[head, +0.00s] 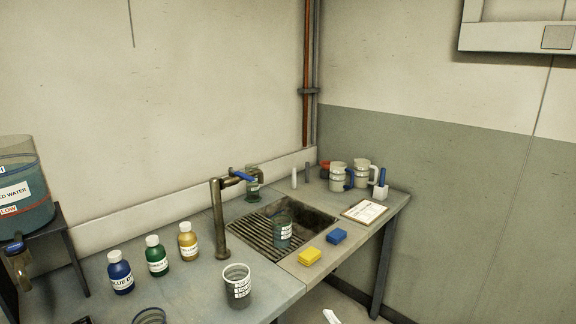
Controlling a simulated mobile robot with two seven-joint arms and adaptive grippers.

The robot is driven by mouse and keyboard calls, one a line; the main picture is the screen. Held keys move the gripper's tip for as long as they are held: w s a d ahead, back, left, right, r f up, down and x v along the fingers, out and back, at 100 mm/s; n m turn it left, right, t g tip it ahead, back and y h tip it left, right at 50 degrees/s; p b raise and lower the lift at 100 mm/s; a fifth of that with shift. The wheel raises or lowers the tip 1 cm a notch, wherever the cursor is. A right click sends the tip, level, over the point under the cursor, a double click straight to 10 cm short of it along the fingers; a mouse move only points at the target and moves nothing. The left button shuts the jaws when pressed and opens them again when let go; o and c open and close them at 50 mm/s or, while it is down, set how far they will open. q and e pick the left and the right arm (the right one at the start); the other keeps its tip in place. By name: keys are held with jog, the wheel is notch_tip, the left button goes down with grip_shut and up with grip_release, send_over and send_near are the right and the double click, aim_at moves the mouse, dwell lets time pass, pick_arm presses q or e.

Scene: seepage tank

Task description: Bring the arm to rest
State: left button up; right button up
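Neither of my grippers can be made out in the head view. A small pale shape (331,316) shows at the bottom edge, beyond the counter front; I cannot tell what it is. The grey counter (190,285) runs along the wall with a sink grate (250,233) let into it. A beaker with bluish liquid (283,232) stands on the grate. A clear labelled beaker (237,285) stands on the counter near its front edge. Nothing in view is held.
A tap (220,220) with a blue lever rises beside the sink. Blue (121,273), green (157,256) and yellow (188,240) bottles stand left. A water tank (25,190) is far left. Sponges (310,256), a clipboard (365,211) and mugs (338,177) occupy the right.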

jog(key=s+d+f+m+g+h, duration=0.1)
jog(key=s+d+f+m+g, duration=0.2)
jog(key=s+d+f+m, duration=0.2)
jog(key=s+d+f+m+g+h, duration=0.2)
jog(key=s+d+f+m, duration=0.3)
jog(key=s+f, duration=0.7)
jog(key=s+m, duration=0.2)
jog(key=s, duration=0.4)
jog(key=shift+s+d+f+g+h, duration=0.2)
jog(key=shift+d+g+h, duration=0.1)
jog(key=shift+d+g, duration=0.1)
